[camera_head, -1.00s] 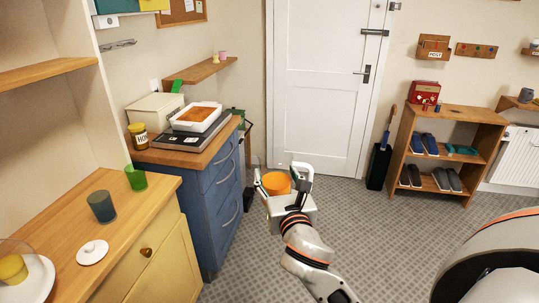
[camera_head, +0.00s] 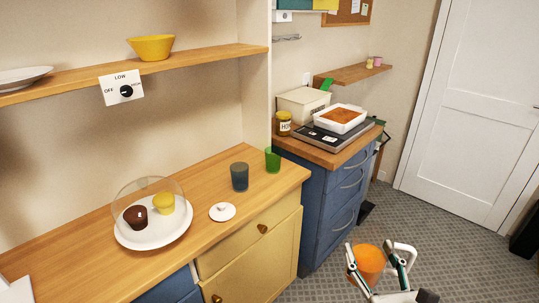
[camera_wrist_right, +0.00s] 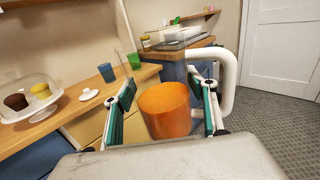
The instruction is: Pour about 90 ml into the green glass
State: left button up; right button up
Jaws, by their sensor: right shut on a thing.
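The green glass (camera_head: 272,160) stands upright on the wooden counter near its right end; it also shows in the right wrist view (camera_wrist_right: 134,61). My right gripper (camera_head: 381,262) is at the bottom right of the head view, in front of the counter and over the floor. It is shut on an orange round vessel (camera_wrist_right: 165,110), held between its two finger pads. Faint clear edges show above the orange part, so I cannot tell whether the orange is the wall or the contents. The vessel is well apart from the green glass. My left gripper is not in view.
A blue-grey glass (camera_head: 239,177) stands just left of the green glass. A white lid (camera_head: 222,212) lies in front of it. A cake plate (camera_head: 130,240) with two cupcakes under a clear dome is further left. A blue cabinet (camera_head: 315,195) stands to the right.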

aim_at(273, 161)
jog(key=u, duration=0.85)
jog(key=l+u, duration=0.15)
jog(key=u, duration=0.2)
jog(key=l+u, duration=0.2)
jog(key=u, duration=0.15)
jog(key=l+u, duration=0.45)
jog(key=k+l+u, duration=0.1)
jog(key=l+u, duration=0.15)
jog(key=l, duration=0.15)
jog(key=k+l+u, duration=0.2)
jog(key=l, duration=0.15)
jog(key=k+l+u, duration=0.35)
jog(key=l+u, duration=0.15)
jog(key=l, duration=0.15)
jog(key=k+l, duration=0.3)
jog(key=l, duration=0.15)
jog(key=k+l+u, duration=0.15)
jog(key=k+l, duration=0.2)
